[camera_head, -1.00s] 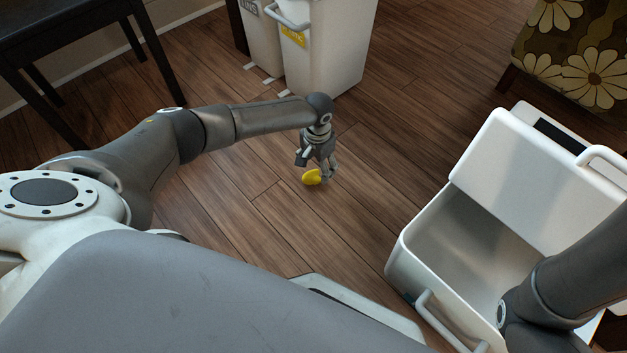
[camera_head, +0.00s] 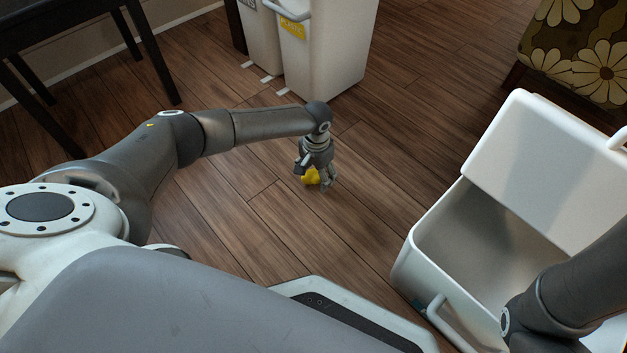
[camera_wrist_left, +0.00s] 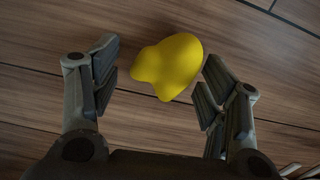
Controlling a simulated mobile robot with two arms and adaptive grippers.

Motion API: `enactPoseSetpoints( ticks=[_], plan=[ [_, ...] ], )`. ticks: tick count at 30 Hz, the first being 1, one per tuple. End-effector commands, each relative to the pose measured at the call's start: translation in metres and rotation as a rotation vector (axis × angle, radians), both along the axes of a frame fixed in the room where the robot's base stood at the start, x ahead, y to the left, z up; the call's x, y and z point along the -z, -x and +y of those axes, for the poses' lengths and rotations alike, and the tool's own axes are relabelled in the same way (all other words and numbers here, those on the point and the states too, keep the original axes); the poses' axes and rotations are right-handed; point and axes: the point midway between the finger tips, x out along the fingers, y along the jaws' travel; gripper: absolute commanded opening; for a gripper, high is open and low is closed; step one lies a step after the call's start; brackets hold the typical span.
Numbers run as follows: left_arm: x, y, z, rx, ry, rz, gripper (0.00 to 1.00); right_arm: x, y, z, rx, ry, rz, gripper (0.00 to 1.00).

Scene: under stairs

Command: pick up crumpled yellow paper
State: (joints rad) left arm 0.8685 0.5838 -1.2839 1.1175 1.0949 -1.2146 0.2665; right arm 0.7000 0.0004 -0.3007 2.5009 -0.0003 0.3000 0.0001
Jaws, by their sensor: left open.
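The crumpled yellow paper (camera_head: 311,176) lies on the wooden floor, partly hidden by my left gripper in the head view. In the left wrist view the paper (camera_wrist_left: 168,66) is a smooth-looking yellow lump, just beyond and between the fingertips. My left gripper (camera_head: 316,178) points down over it. Its two fingers are spread open, one on each side of the paper (camera_wrist_left: 158,82), with a gap to the left finger and a small one to the right. My right gripper is out of view; only part of my right arm shows at the lower right.
An open white bin (camera_head: 421,254) with its lid raised stands at the right. White bins (camera_head: 325,55) stand at the back, one with a yellow label. A dark table (camera_head: 62,30) is at upper left and a flowered seat (camera_head: 580,60) at upper right. Floor around the paper is clear.

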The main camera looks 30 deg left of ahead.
Motion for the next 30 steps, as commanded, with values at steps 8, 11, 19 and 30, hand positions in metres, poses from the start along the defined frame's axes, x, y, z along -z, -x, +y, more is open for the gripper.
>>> enactPoseSetpoints(
  ticks=[8,11,19,30],
  plan=[
    [-0.001,0.0,0.0,-0.001,0.0,0.0,0.53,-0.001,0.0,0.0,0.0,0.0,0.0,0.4],
    [-0.001,0.0,0.0,-0.001,0.0,0.0,0.4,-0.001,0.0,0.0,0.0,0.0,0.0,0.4],
    [-0.001,0.0,0.0,0.0,0.0,0.0,0.37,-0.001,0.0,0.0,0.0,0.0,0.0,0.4],
    [-0.01,0.0,0.0,-0.001,0.0,0.001,0.37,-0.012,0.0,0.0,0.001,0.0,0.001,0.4]
  ],
)
